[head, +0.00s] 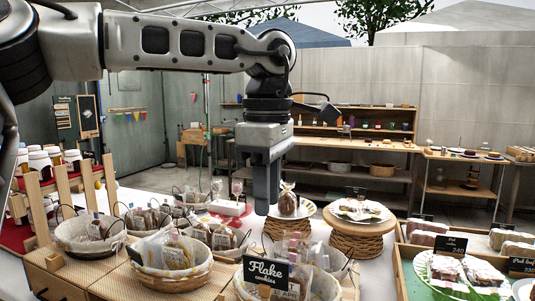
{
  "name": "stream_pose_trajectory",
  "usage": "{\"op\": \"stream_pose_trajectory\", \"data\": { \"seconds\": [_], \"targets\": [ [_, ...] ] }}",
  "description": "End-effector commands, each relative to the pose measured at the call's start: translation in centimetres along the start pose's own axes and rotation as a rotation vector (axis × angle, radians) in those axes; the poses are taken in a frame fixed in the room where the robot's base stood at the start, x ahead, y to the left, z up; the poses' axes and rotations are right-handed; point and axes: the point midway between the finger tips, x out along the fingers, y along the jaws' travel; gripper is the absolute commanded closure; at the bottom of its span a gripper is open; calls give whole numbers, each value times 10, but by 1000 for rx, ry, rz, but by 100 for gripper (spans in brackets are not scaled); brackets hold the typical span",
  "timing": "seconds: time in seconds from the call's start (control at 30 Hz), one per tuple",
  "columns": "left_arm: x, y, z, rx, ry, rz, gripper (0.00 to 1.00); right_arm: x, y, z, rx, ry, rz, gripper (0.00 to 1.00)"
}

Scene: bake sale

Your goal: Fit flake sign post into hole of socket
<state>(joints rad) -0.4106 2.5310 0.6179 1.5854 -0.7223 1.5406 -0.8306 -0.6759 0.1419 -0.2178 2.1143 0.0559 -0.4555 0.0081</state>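The Flake sign (267,274) is a small black board with white lettering, "Flake cookies". It stands at the bottom middle in front of a cloth-lined basket (325,285). Its post and any socket hole are not visible. My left gripper (266,210) hangs from the arm at upper left, fingers pointing down. In the picture, its fingertips lie above and apart from the sign, beside a wrapped brown item (288,201). The fingers overlap from this side, so their gap cannot be judged. No held object shows. My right gripper is out of view.
Baskets of bagged cookies crowd the table, including one at front left (170,274). A plate on a woven stand (356,238) and wooden trays (400,272) are at right. A wooden rack (60,190) with jars is at left. Shelves (340,148) stand behind.

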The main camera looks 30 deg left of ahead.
Motion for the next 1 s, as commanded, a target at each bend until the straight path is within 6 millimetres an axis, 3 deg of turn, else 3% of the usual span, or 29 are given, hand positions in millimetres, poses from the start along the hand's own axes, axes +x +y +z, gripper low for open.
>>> {"op": "stream_pose_trajectory", "data": {
  "seconds": [0.1,0.3,1.0],
  "targets": [
    [-27,0,1,0,0,4,71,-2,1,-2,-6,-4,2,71],
    [-50,0,0,1,-1,0,71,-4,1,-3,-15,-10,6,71],
    [-54,0,0,0,0,0,71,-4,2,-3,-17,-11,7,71]
  ]
}}
